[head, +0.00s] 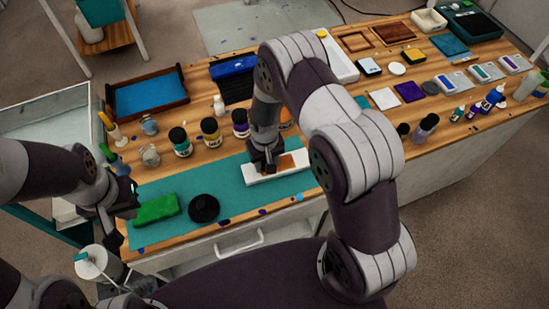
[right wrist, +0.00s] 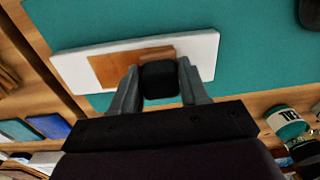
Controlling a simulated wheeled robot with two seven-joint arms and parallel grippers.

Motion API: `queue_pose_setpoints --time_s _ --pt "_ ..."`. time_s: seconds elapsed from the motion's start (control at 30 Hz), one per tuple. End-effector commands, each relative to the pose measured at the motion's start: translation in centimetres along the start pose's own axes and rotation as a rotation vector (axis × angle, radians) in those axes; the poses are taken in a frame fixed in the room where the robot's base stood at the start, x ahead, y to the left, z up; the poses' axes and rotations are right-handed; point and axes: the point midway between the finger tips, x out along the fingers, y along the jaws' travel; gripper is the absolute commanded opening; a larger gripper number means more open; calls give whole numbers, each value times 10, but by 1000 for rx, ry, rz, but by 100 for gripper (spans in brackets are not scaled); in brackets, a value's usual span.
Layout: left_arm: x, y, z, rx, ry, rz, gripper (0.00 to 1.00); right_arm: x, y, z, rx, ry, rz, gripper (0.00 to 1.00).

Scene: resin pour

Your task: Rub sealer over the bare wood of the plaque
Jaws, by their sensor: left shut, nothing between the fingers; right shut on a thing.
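The plaque (head: 290,170) is a white board with a brown bare-wood patch, lying on the teal mat (head: 230,185). It also shows in the right wrist view (right wrist: 75,72), with the brown wood (right wrist: 115,68) in its middle. My right gripper (head: 264,163) is over the plaque, shut on a small black rounded pad (right wrist: 160,82). The pad overlaps the wood patch in view; whether it touches the wood I cannot tell. My arm hides part of the mat and bench behind it. My left gripper (head: 122,222) is shut and empty at the mat's left end.
A green block (head: 155,208) and a black disc (head: 204,208) lie on the mat left of the plaque. Several paint jars (head: 180,142) stand behind. A blue-lined tray (head: 150,97) is at back left. A white canister (head: 98,262) stands below my left gripper.

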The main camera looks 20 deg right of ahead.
Motion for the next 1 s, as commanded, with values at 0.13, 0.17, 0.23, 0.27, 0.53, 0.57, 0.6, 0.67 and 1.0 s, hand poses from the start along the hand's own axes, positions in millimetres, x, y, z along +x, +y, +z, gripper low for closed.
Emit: queue_pose_setpoints --time_s 0.13,0.17,0.23,0.27,0.53,0.57,0.6,0.67,1.0 --pt "1 0 0 0 0 0 0 0 -16 0 -2 -2 0 16" --pt "1 0 0 0 0 0 0 0 -17 0 -2 -2 0 16" --pt "1 0 0 0 0 0 0 0 -20 -1 -1 -1 0 16" --pt "1 0 0 0 0 0 0 0 -20 -1 0 -1 0 16" --pt "-2 0 0 0 0 0 0 -2 0 0 4 1 0 16" --pt "-2 0 0 0 0 0 0 -2 4 0 4 1 0 16" --pt "-3 0 0 0 0 0 0 -2 8 0 4 1 0 16" --pt "-3 0 0 0 0 0 0 -2 14 0 3 2 0 16" --pt "-3 0 0 0 0 0 0 -1 38 1 4 2 0 16"
